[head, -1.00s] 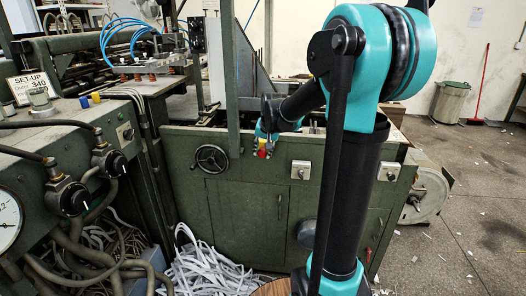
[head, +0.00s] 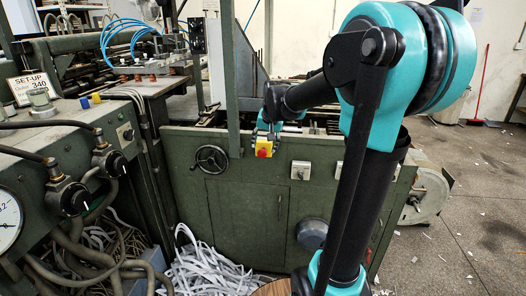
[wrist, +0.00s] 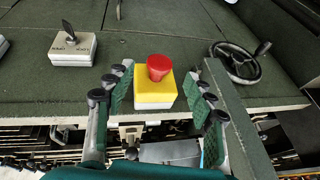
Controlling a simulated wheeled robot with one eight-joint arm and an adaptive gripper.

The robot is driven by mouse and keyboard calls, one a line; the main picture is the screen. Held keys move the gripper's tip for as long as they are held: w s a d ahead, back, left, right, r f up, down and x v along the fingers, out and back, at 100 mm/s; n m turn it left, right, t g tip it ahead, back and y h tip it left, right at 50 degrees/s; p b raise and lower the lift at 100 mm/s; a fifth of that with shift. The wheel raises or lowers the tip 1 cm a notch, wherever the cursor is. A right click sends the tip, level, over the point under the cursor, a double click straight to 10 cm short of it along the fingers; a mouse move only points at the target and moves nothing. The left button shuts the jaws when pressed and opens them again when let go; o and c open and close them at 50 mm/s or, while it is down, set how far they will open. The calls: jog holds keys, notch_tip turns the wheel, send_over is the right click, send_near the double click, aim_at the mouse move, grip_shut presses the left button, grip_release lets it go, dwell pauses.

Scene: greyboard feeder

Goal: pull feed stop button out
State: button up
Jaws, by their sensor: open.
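The feed stop button is a red mushroom cap (wrist: 159,67) on a yellow box (wrist: 155,91) with a pale base, fixed to the green machine panel. In the head view the red and yellow button (head: 264,148) sits high on the panel's front, just below the end of my arm. My gripper (wrist: 158,88) is open in the wrist view, its green-padded fingers on either side of the yellow box, with visible gaps. In the head view my gripper (head: 268,131) is small and partly hidden, so its exact distance from the cap is hard to judge.
A handwheel (head: 210,159) is left of the button, and a switch box (head: 301,170) is to its right. A green upright post (head: 231,80) rises close to the left. Paper strips (head: 212,268) lie on the floor below.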

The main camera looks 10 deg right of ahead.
jog(key=v, duration=0.7)
jog(key=s+d+f+n, duration=0.1)
jog(key=s+f+n, duration=0.1)
jog(key=s+f, duration=1)
jog(key=s+d+f+n+g+h, duration=0.1)
jog(key=s+d+f+n, duration=0.1)
jog(key=s+f, duration=1)
